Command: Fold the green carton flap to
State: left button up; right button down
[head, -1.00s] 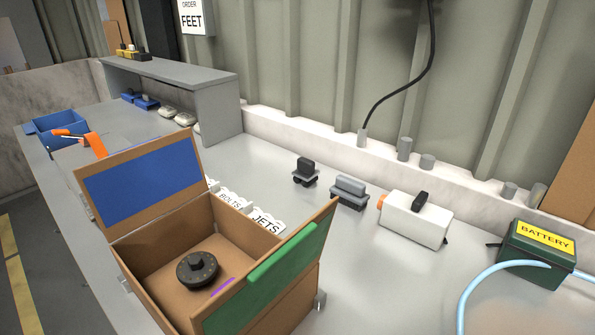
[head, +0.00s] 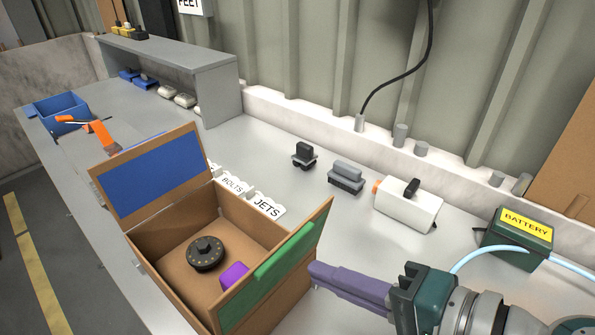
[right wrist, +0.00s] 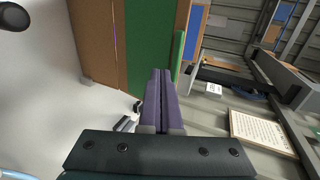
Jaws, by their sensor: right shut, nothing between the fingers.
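The brown carton stands open on the bench, with a black round knob-like part (head: 205,253) and a purple piece (head: 233,275) inside. Its green flap (head: 283,262) stands up at the right side, tilted outward. The blue flap (head: 152,176) stands up at the far left side. My right gripper (head: 316,274) is shut and empty, with its purple fingers just right of the green flap. In the right wrist view the shut fingers (right wrist: 161,75) point at the green flap (right wrist: 150,50); I cannot tell whether they touch it. My left gripper is not in view.
Labels reading BOLTS (head: 233,184) and JETS (head: 267,205) stand behind the carton. A white box (head: 408,208), a grey block (head: 346,177) and a green battery (head: 518,238) are along the wall. A grey shelf (head: 170,65) and blue bin (head: 60,109) are farther left.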

jog(key=shift+w+a+r+p, duration=0.15)
jog(key=shift+w+a, duration=0.35)
jog(key=shift+w+a+r+p, duration=0.15)
jog(key=shift+w+a, duration=0.3)
